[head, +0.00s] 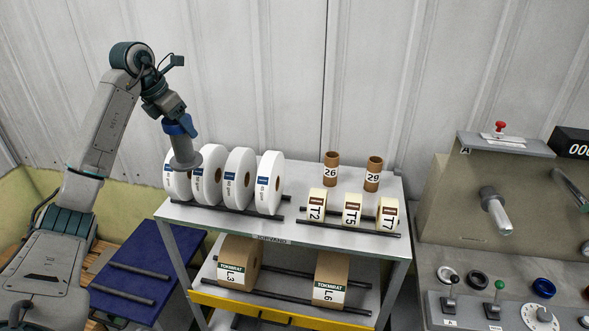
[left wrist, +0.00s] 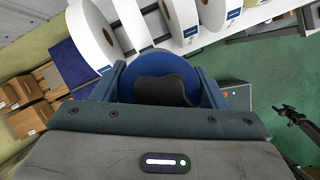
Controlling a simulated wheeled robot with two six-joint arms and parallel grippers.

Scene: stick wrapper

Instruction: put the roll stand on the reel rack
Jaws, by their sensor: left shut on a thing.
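The reel rack (head: 300,232) is a grey metal shelf unit with a yellow front bar. My right gripper is not in the head view.
Several white rolls (head: 269,183) stand on the top shelf's left; T2, T5 and T7 rolls (head: 317,205) and two brown tubes (head: 331,168) stand on its right. Brown rolls (head: 240,262) sit below. A blue board (head: 145,262) lies left. A control machine (head: 470,205) stands right.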

